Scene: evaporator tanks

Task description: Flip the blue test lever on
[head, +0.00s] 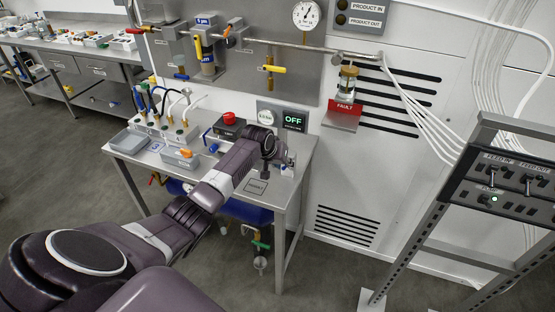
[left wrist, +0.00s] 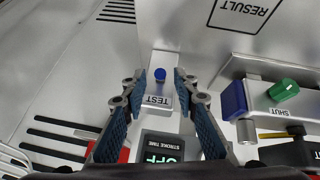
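The blue test lever (left wrist: 160,74) shows in the left wrist view as a small round blue knob above a plate marked TEST (left wrist: 157,100). My left gripper (left wrist: 160,85) is open, with one finger on each side of the knob in the picture. I cannot tell whether the knob lies between the fingertips or a little beyond them; no contact shows. In the head view my left gripper (head: 285,160) is over the right end of the steel bench (head: 290,185), and I cannot make out the lever there. A display (head: 293,120) behind it reads OFF. My right gripper is not in view.
A box with a red button (head: 229,118) stands left of the gripper. The left wrist view shows a green knob (left wrist: 284,90) and a blue block (left wrist: 234,98) close by on the right. A plate marked RESULT (left wrist: 243,12) lies flat on the bench.

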